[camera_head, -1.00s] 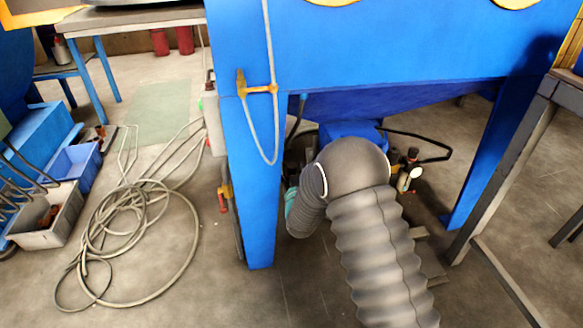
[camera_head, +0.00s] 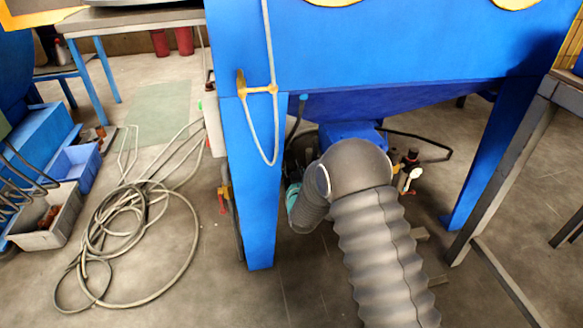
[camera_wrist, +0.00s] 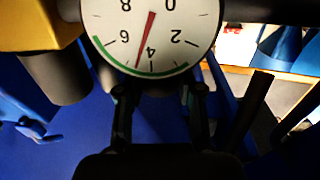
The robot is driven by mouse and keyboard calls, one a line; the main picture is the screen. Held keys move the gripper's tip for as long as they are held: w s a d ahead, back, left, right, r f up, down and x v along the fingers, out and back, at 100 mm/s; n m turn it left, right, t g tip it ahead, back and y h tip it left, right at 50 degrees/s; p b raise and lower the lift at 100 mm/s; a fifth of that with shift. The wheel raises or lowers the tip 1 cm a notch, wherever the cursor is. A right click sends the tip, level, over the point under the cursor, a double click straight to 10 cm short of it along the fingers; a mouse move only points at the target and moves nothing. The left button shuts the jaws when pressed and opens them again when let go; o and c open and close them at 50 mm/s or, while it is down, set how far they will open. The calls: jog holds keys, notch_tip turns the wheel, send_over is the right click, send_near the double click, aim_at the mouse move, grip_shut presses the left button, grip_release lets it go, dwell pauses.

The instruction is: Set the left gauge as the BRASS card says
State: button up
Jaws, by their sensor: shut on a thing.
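A round white gauge (camera_wrist: 185,28) fills the top of the wrist view, upside down in the picture. Its red needle (camera_wrist: 145,42) points a little past 4, on the side toward 6. A green arc runs along the rim there. I cannot tell from this view whether it is the left gauge. My gripper (camera_wrist: 158,92) has its two fingers just below the dial, apart, shut on a dark part under the gauge that is mostly hidden. The BRASS card is in neither view. In the head view my gripper is hidden beyond my grey sleeved arm.
A blue machine (camera_head: 400,50) with blue legs stands over my arm. A yellow-handled valve and thin hose (camera_head: 262,89) hang on its left leg. A coiled hose (camera_head: 140,225) and bins (camera_head: 50,215) lie on the floor at left. A dark yellow block (camera_wrist: 35,25) is beside the gauge.

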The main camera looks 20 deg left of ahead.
jog(key=shift+w+r+n+g+y, duration=0.1)
jog(key=shift+n+g+y, duration=1.85)
jog(key=shift+y, duration=0.55)
jog(key=o, duration=1.2)
jog(key=v, duration=1.2)
